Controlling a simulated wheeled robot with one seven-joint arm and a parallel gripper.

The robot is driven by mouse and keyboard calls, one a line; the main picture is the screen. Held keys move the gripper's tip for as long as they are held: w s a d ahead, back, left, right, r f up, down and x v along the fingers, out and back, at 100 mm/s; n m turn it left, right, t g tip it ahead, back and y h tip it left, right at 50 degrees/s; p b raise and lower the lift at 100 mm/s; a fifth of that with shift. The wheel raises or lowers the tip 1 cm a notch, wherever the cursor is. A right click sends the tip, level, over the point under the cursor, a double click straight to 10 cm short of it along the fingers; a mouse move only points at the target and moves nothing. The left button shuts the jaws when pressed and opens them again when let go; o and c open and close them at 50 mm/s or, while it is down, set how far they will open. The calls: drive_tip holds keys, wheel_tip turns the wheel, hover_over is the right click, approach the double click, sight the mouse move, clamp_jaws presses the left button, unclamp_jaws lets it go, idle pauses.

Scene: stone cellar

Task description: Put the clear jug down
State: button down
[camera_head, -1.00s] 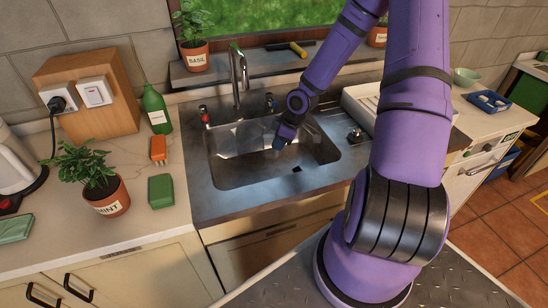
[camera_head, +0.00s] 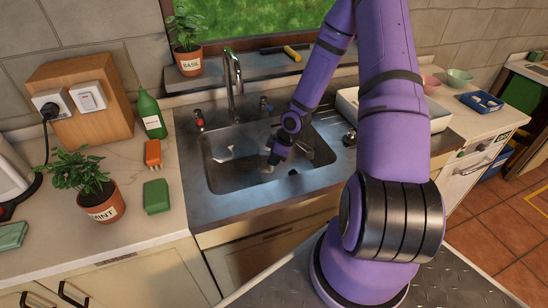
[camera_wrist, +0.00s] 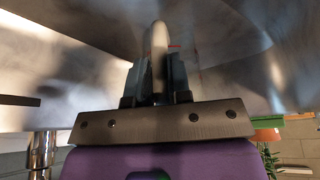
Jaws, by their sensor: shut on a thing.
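My gripper (camera_head: 274,160) reaches down into the steel sink (camera_head: 215,185), inside the basin, below its rim. In the wrist view, my gripper (camera_wrist: 159,80) has its two fingers closed on a pale upright handle, which I take to be part of the clear jug (camera_wrist: 159,42). A small red mark shows just right of the handle. The jug's see-through body is hard to make out against the grey metal. I cannot tell whether its base touches the sink floor.
The tap (camera_head: 233,75) stands behind the basin. On the left counter are a mint pot (camera_head: 102,202), a green bottle (camera_head: 151,114), an orange thing (camera_head: 153,153) and a green block (camera_head: 156,196). A white drying rack (camera_head: 350,100) stands right of the sink, partly behind my arm.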

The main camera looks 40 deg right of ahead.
drive_tip(key=c, duration=1.1)
unclamp_jaws()
drive_tip(key=shift+o, duration=0.2)
drive_tip(key=s+r+m+g+h, duration=0.1)
drive_tip(key=s+r+h, duration=0.15)
drive_tip(key=r, duration=0.95)
drive_tip(key=s+r+m+g+h, duration=0.15)
drive_tip(key=s+r, duration=0.25)
drive_tip(key=r, duration=0.7)
drive_tip(key=s+a+r+m+t, duration=0.2)
drive_tip(key=s+a+r, duration=0.4)
drive_tip(key=s+r, duration=0.3)
drive_tip(key=s+a+r+m+t, duration=0.2)
drive_tip(key=s+a+r+m, duration=0.3)
drive_tip(key=s+r, duration=0.4)
wheel_tip(320, 180, up, 5)
drive_tip(key=shift+a+f+t+y, duration=0.2)
drive_tip(key=shift+a+t+y, duration=0.2)
drive_tip(key=shift+a, duration=0.5)
